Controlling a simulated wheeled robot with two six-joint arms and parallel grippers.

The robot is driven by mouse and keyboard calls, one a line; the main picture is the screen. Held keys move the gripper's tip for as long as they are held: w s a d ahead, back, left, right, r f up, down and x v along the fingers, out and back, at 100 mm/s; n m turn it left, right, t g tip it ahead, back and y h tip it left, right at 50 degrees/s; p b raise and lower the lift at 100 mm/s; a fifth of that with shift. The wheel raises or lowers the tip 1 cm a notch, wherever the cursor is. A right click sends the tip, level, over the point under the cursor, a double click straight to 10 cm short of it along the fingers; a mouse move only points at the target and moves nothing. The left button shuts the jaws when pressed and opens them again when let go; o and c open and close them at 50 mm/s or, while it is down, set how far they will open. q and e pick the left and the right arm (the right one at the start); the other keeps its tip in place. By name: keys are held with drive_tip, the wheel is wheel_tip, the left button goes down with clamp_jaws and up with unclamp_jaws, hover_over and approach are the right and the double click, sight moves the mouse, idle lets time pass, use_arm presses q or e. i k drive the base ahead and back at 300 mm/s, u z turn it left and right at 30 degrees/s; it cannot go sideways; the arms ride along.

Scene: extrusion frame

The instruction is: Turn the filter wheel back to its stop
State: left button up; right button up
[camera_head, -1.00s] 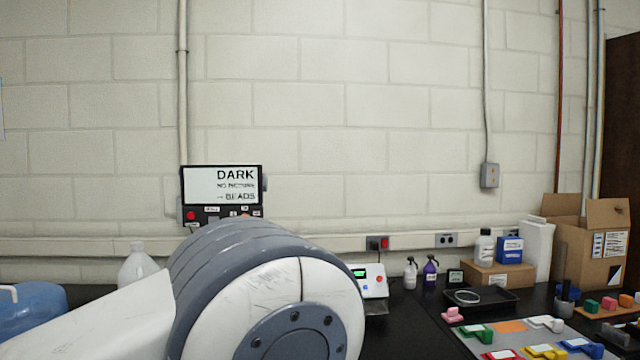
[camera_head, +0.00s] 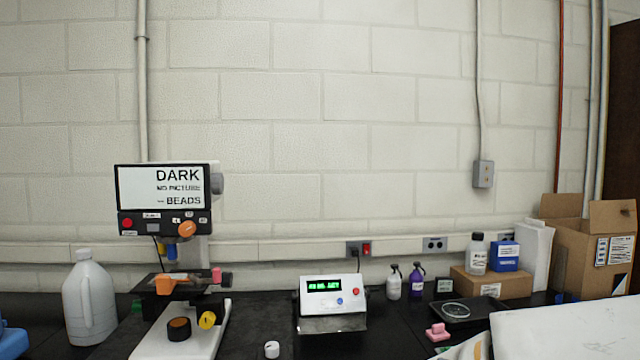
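A microscope-like instrument stands on the black bench at the left. Its screen (camera_head: 160,188) reads "DARK", "NO PICTURE" and "BEADS". A grey round part (camera_head: 216,184) sticks out at the right of the screen. An orange knob (camera_head: 187,229) sits below the panel, above a blue-tipped part (camera_head: 171,251). Lower down are an orange piece (camera_head: 172,284), a dark disc with an orange-brown top (camera_head: 179,328) and a yellow knob (camera_head: 207,320) by the white base (camera_head: 160,345). I cannot tell for sure which part is the filter wheel. Neither gripper is in view.
A white box with a green display (camera_head: 325,285) stands right of the instrument. A white jug (camera_head: 90,300) stands left of it. A small white cap (camera_head: 271,349) lies in front. Small bottles, a black tray (camera_head: 486,318) and cartons are at the right.

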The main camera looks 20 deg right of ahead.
sight(217, 183)
drive_tip(key=z, duration=0.2)
drive_tip(key=k, duration=0.6)
drive_tip(key=z, duration=0.55)
drive_tip(key=i, duration=1.15)
drive_tip(key=u, duration=0.2)
